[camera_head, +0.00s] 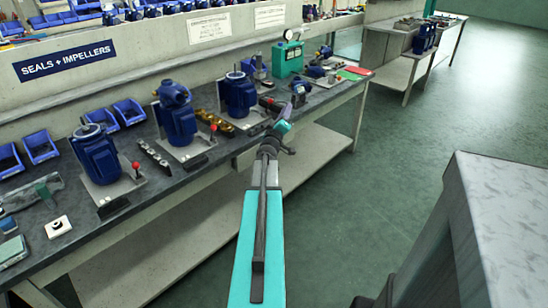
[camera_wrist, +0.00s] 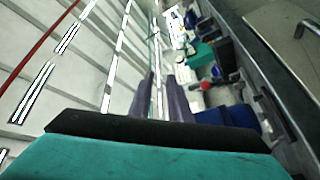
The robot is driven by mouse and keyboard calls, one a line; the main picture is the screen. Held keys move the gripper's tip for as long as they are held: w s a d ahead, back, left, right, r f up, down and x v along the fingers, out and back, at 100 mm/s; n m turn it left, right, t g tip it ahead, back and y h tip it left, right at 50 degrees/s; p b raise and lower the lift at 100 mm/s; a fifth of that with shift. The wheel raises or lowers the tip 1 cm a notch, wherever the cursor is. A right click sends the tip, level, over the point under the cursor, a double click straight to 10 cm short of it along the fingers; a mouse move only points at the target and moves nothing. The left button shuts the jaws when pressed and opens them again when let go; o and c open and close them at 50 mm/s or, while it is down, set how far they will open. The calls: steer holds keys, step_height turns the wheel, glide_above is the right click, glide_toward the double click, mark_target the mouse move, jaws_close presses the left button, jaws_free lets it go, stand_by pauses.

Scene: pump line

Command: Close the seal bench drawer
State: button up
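The bench (camera_head: 230,140) under the "SEALS + IMPELLERS" sign (camera_head: 64,61) runs along the left and centre of the head view. No drawer can be made out there; my arm covers part of the bench front. In the wrist view a pale panel (camera_wrist: 285,25) with a bent metal bar (camera_wrist: 308,27), perhaps a drawer handle, lies at the upper right beyond a dark edge. My gripper (camera_wrist: 161,78) has its two dark fingers apart with nothing between them. In the head view it is small and partly hidden near the bench's front edge, beyond the teal wrist part.
Blue pumps (camera_head: 96,154) on plates, blue bins (camera_head: 128,112), brass parts (camera_head: 215,121) and a green box (camera_head: 287,58) stand on the bench. A lower shelf (camera_head: 308,157) runs beneath. A grey cabinet-like block (camera_head: 500,215) fills the lower right. The green floor (camera_head: 400,150) between is clear.

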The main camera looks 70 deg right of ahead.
steer(key=w+a+f+b, duration=0.2)
steer(key=f+b, duration=0.3)
steer(key=f, duration=0.3)
steer(key=w+a+f+g+b, duration=0.1)
steer(key=a+f+b, duration=0.3)
steer(key=f, duration=0.5)
steer(key=w+a+f+g+b, duration=0.1)
steer(key=w+a+f+b, duration=0.3)
steer(key=f, duration=0.5)
steer(key=shift+f+b, duration=0.15)
steer(key=shift+b, duration=1.1)
steer(key=b+x, duration=0.3)
steer(key=x, duration=0.9)
steer(key=shift+d, duration=0.25)
steer(key=shift+d+r, duration=0.25)
steer(key=shift+d, duration=0.3)
steer(key=shift+c, duration=0.4)
jaws_close()
